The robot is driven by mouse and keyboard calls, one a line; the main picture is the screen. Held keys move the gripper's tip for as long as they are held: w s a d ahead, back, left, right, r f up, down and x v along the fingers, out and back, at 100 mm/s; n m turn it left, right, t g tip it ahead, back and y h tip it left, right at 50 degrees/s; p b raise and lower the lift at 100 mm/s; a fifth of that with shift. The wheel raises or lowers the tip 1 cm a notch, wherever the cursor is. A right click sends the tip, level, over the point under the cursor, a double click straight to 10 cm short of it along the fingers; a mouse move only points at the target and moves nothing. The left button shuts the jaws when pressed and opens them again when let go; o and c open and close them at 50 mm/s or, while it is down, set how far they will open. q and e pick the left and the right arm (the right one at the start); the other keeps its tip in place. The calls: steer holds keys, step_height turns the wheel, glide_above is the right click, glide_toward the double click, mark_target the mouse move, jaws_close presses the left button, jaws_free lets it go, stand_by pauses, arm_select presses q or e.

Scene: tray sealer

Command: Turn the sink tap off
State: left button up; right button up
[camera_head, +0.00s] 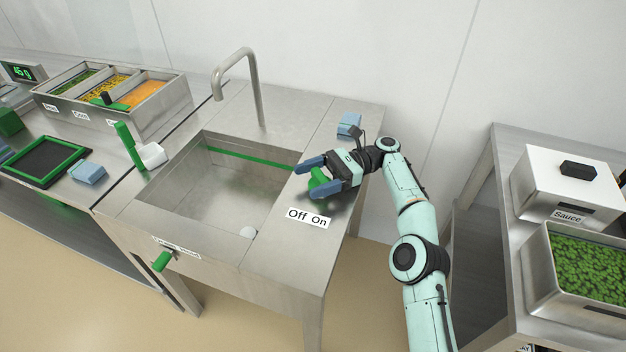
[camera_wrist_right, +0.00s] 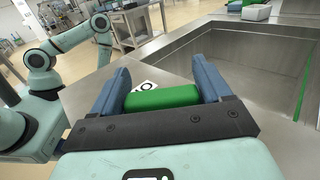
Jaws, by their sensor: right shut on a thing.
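The green tap handle (camera_head: 318,184) is on the steel counter to the right of the sink basin, behind the "Off On" label (camera_head: 307,217). My right gripper (camera_head: 305,180) is low over the counter, shut on the handle, with one blue finger on each side of it. In the right wrist view the green handle (camera_wrist_right: 162,97) lies between the fingers, and part of the label (camera_wrist_right: 147,86) shows beyond it. I cannot tell which word the handle points to. The curved steel spout (camera_head: 250,75) stands behind the basin (camera_head: 225,200); no water shows under it. My left gripper is not in view.
A blue block (camera_head: 349,122) sits on the counter behind my right gripper. A green brush-like tool (camera_head: 130,145) and a light block (camera_head: 152,156) are left of the basin. A side table with a sauce box (camera_head: 560,185) stands at right, across a gap.

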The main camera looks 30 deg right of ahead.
steer(key=shift+r, duration=0.1)
steer(key=o, duration=1)
steer(key=shift+c, duration=0.2)
